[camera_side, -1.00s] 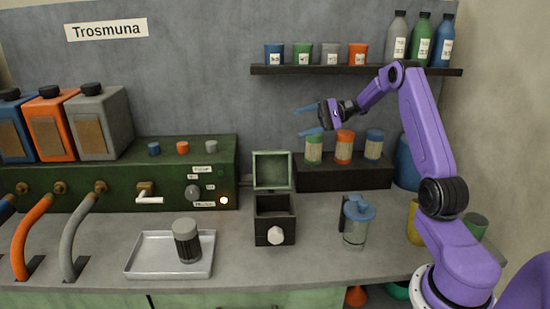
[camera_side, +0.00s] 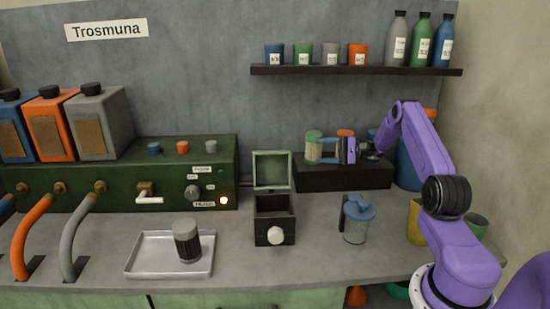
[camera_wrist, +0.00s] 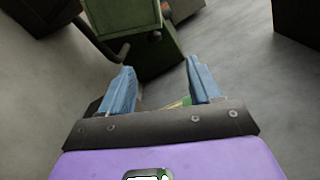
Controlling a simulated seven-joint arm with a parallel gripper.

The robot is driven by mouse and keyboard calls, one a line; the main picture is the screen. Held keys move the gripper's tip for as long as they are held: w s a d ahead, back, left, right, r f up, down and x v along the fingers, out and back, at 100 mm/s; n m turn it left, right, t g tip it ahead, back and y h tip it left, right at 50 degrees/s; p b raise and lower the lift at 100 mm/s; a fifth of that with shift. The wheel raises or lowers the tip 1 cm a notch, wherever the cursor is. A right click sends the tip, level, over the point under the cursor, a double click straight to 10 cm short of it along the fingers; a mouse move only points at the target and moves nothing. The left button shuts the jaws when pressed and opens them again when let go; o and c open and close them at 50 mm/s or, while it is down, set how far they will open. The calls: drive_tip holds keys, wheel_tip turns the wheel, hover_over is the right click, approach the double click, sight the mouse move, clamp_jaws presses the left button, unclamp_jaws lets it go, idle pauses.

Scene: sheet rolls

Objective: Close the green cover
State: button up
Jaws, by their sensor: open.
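The green cover (camera_side: 271,170) stands raised, roughly upright, at the back of a small dark box (camera_side: 262,233) in the side view. The box's top is open, and a pale knob (camera_side: 275,236) is on its front. My gripper (camera_side: 319,150) is open, to the right of the cover and slightly higher, with its blue fingers pointing left. In the side view the fingers overlap the green-lidded jar (camera_side: 314,138); I cannot tell whether they touch it. In the wrist view my open gripper (camera_wrist: 160,66) faces green shapes (camera_wrist: 125,15), which I cannot identify for certain.
Lidded jars stand on a dark step (camera_side: 343,178) behind my gripper. A shelf (camera_side: 355,71) with cups and bottles hangs above. A blue-lidded clear jar (camera_side: 355,230) stands right of the box. A tray (camera_side: 137,266) with a grey canister (camera_side: 187,240) is left.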

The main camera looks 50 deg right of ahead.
sight(275, 157)
drive_tip(key=x, duration=0.5)
drive_tip(key=f+x, duration=0.1)
drive_tip(key=x, duration=0.5)
drive_tip(key=f+x, duration=0.1)
drive_tip(key=x, duration=0.5)
drive_tip(key=shift+w+a, duration=0.15)
drive_tip(key=shift+a, duration=0.05)
clamp_jaws()
